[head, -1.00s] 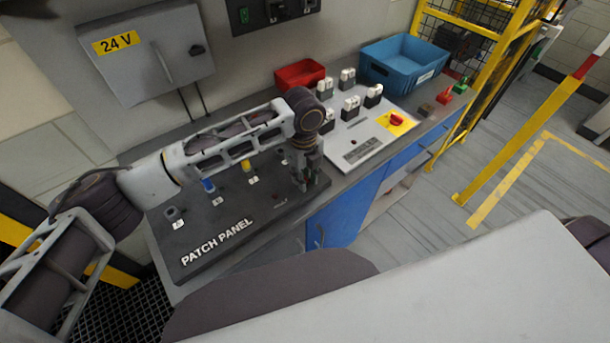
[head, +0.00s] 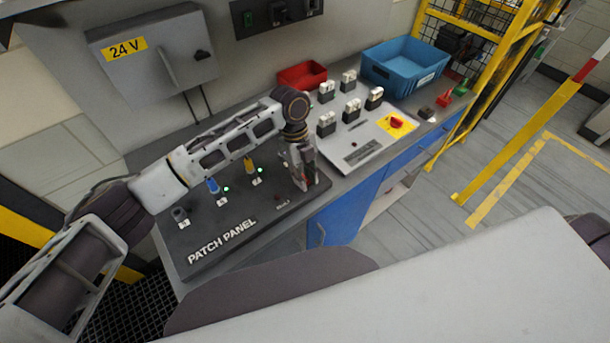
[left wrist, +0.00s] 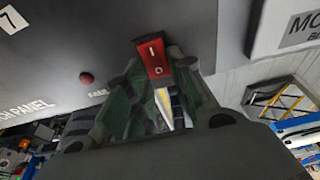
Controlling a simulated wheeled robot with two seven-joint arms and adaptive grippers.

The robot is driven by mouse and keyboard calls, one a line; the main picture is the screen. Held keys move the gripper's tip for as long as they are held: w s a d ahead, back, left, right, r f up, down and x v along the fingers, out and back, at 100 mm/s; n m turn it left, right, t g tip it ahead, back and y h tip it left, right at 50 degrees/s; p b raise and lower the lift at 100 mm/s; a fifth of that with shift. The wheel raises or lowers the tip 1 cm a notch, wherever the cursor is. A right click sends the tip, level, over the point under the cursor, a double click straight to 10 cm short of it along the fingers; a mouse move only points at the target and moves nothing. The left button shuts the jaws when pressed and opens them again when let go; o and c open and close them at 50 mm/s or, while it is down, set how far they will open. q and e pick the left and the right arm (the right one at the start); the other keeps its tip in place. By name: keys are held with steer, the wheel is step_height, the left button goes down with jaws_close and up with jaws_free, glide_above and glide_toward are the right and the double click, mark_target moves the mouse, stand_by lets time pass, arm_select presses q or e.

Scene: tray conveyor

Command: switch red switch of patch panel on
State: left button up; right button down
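The patch panel (head: 200,262) is a dark box on the bench with white lettering. Its red switch (left wrist: 153,57), marked I and O, shows in the left wrist view at the fingertips. In the head view the red switch (head: 311,178) is mostly hidden by my gripper. My left gripper (head: 303,185) is at the right end of the panel. In the left wrist view its fingers (left wrist: 157,80) stand apart, one on each side of the switch. Whether they touch it I cannot tell. Green lights (head: 226,188) glow beside the blue and yellow plugs. My right gripper is out of view.
A light grey panel (head: 375,140) with several white switches and a red knob on yellow stands right of the patch panel. A red bin (head: 302,75) and a blue crate (head: 405,60) are behind. A grey 24 V box (head: 150,60) hangs on the wall. A red button (left wrist: 86,79) is near the switch.

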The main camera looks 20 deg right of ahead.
arm_select(q)
steer(key=o, duration=0.4)
steer(key=v, duration=1.2)
steer(key=shift+s, duration=0.1)
stand_by(0.7)
